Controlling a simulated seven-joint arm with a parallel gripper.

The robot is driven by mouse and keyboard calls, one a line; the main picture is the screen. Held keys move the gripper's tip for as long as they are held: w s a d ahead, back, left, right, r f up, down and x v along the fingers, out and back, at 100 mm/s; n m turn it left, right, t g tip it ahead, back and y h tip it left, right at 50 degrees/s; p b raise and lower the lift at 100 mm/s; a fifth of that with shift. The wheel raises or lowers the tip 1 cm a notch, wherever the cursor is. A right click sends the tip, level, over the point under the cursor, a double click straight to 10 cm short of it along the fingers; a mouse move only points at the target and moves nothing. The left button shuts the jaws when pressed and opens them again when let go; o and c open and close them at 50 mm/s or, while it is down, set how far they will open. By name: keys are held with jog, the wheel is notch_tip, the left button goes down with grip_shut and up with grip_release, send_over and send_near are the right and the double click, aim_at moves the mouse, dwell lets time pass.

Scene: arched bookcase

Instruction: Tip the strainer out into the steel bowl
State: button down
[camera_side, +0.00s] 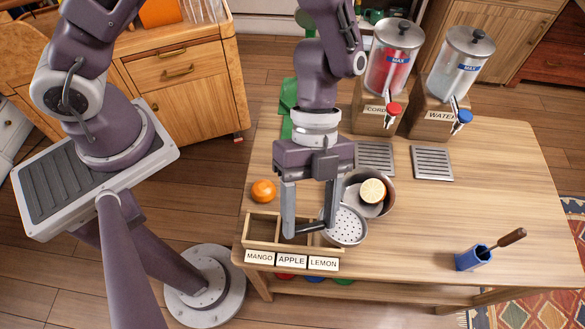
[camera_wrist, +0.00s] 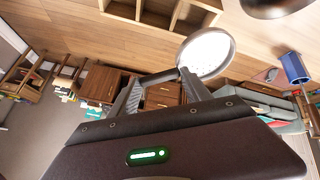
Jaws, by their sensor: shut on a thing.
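My gripper (camera_side: 309,226) is shut on the dark handle of the strainer (camera_side: 347,226), above the front of the table. The strainer's round perforated head is to the right of the fingers, and its holes face the side camera. I cannot tell whether anything is in it. It also shows in the wrist view (camera_wrist: 206,53), beyond the fingers (camera_wrist: 160,85). The steel bowl (camera_side: 389,203) is just behind and right of the strainer head, which overlaps its near edge in the picture. A cut citrus half (camera_side: 373,191) shows within the bowl. Part of the bowl shows in the wrist view (camera_wrist: 275,6).
A wooden divided box (camera_side: 262,229) labelled mango, apple and lemon is below my gripper. An orange (camera_side: 263,191) sits behind it. Two drink dispensers (camera_side: 393,60) (camera_side: 460,65) stand at the back. A blue holder (camera_side: 472,259) with a wooden-handled tool is at right. The table's right middle is clear.

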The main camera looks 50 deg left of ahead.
jog(key=w+f+t, duration=0.1)
jog(key=w+f+n+t, duration=0.1)
jog(key=f, duration=0.1)
jog(key=w+f, duration=0.1)
jog(key=f, duration=0.1)
jog(key=shift+w+d+n+t, duration=0.2)
jog(key=shift+d+n+t, duration=0.1)
jog(key=shift+n+t, duration=0.1)
jog(key=w+n+t, duration=0.1)
jog(key=w, duration=0.1)
jog(key=w+d+n+t, duration=0.1)
jog(key=w, duration=0.1)
jog(key=w+n+t, duration=0.1)
jog(key=w, duration=0.1)
jog(key=shift+d+f+n+t+y, duration=0.2)
jog(key=shift+f+n+t+y, duration=0.1)
jog(key=shift+f+n+y, duration=0.1)
jog(key=shift+w+r+n, duration=0.2)
jog(key=shift+w+n, duration=0.2)
